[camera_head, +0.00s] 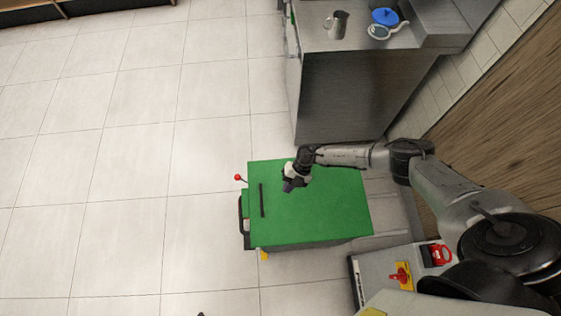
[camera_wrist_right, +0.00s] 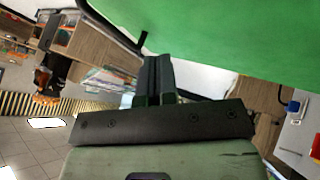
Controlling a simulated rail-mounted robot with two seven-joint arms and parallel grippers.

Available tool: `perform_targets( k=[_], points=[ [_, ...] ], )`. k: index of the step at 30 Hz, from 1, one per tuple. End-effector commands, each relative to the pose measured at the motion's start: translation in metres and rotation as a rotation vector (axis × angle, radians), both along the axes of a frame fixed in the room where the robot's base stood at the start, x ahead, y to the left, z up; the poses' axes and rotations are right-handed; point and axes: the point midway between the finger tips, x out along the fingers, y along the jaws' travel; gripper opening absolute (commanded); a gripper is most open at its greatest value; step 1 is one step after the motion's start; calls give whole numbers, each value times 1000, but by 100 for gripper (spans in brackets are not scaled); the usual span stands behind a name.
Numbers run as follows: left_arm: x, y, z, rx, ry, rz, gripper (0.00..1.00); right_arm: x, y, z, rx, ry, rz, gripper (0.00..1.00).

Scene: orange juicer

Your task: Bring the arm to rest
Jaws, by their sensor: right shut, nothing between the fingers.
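My right arm reaches in from the right in the head view, bent at the elbow. Its gripper (camera_head: 288,186) is over the top of a green box-shaped machine (camera_head: 330,215); I cannot tell whether it touches it. In the right wrist view the two dark fingers of the right gripper (camera_wrist_right: 153,82) are together with nothing between them. A large green surface (camera_wrist_right: 220,35) fills the upper right of that view. My left gripper is not in view.
A red-knobbed lever (camera_head: 238,178) sticks out left of the green machine. A steel counter (camera_head: 360,38) behind it carries a metal jug (camera_head: 337,24) and a blue-lidded item (camera_head: 385,17). A wooden wall (camera_head: 500,100) is at right. The tiled floor (camera_head: 120,170) at left is clear.

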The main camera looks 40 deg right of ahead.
Motion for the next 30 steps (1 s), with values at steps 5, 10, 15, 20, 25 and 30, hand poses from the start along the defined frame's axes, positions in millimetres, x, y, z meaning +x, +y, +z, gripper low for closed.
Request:
perform_targets(
  k=[5,10,15,20,25,30],
  points=[
    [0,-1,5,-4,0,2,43,2,-16,19,-1,-1,0,0],
    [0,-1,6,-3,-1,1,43,3,-22,27,0,-1,1,0],
    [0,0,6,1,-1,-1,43,3,-24,29,0,-1,1,0],
    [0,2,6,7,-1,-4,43,3,-24,29,0,-3,4,0],
    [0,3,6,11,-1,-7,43,19,-25,28,-5,-136,8,0],
    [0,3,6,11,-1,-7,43,72,-28,38,-14,-429,-163,0]
  ],
)
